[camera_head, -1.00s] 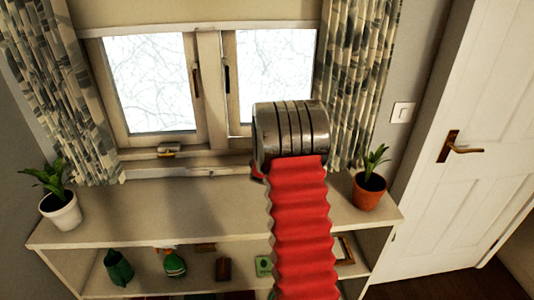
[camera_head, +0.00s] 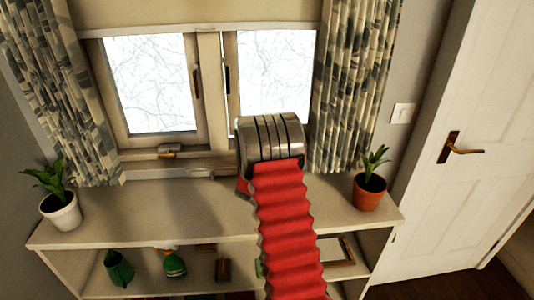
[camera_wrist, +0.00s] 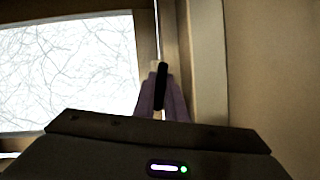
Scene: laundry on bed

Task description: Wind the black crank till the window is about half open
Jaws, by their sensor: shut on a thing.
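The window has a left sash (camera_head: 150,80) and a right sash (camera_head: 275,75) with pale frames. My arm hides the lower part of the right sash, and I cannot tell how far either sash stands open. In the wrist view, my gripper (camera_wrist: 163,88) is shut on a slim black upright piece, which looks like the handle of the black crank (camera_wrist: 161,73). Window glass (camera_wrist: 70,75) shows to its left. In the head view, my arm's metal wrist hides the gripper and the crank.
A shelf unit (camera_head: 140,225) stands below the sill. A white-potted plant (camera_head: 60,211) is at its left end and a terracotta-potted plant (camera_head: 368,192) at its right. Patterned curtains (camera_head: 350,85) flank the window. A white door (camera_head: 440,190) is at right.

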